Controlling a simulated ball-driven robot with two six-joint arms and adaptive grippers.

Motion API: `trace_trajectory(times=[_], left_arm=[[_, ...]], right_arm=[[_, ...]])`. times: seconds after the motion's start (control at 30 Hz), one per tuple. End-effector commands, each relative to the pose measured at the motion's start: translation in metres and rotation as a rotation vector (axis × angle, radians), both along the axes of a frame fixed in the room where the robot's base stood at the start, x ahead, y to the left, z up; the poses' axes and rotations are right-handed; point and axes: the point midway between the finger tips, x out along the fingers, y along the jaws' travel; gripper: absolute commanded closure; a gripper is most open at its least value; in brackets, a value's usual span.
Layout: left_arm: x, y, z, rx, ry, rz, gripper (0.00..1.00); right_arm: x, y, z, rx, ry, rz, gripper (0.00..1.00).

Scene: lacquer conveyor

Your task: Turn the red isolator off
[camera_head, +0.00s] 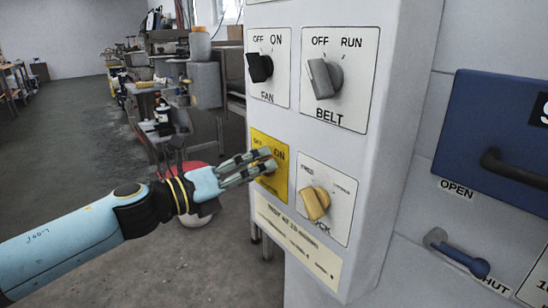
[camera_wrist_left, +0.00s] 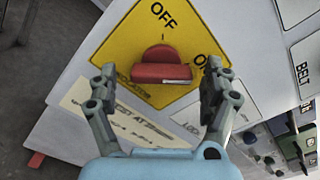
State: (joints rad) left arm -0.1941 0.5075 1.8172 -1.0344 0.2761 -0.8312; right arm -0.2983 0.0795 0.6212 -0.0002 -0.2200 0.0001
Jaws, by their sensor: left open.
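The red isolator knob (camera_wrist_left: 160,68) sits on a yellow plate (camera_wrist_left: 118,48) marked OFF and ON in the left wrist view. Its bar lies across that picture, with a white mark toward the right end, on the ON side. In the head view the yellow plate (camera_head: 281,186) is at the lower left of the panel, and my fingers mostly cover the knob. My left gripper (camera_head: 269,161) is open in front of the plate. In the wrist view its fingers stand apart on either side of the knob; I cannot tell whether they touch it. My right gripper is not in view.
The panel also carries a black FAN knob (camera_head: 260,67), a grey BELT knob (camera_head: 325,77) and a yellow lock knob (camera_head: 314,203) close right of the isolator. A blue lever (camera_head: 456,252) and a blue cover (camera_head: 490,130) are at the right. Open floor lies left.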

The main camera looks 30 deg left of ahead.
Motion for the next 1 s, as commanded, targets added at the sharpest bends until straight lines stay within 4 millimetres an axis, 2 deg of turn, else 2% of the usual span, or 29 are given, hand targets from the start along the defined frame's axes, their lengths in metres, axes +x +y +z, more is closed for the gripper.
trace_trajectory(times=[0.33,0.47,0.73,0.77,1.0], left_arm=[[-0.0024,-0.002,-0.0006,-0.001,0.001,0.002,0.18],[-0.0022,-0.002,-0.0006,-0.001,0.001,0.002,0.35],[-0.0022,-0.0018,-0.0006,-0.001,0.001,0.004,0.71],[-0.0022,-0.0018,-0.0006,0.0,0.002,0.003,0.73],[-0.0021,-0.0017,0.0001,-0.02,0.009,0.004,0.74]], right_arm=[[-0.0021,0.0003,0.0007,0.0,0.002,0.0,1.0],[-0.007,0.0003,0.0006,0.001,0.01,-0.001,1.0],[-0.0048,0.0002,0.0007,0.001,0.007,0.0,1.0],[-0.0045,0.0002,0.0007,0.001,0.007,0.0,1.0],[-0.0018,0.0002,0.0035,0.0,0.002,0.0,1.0]])
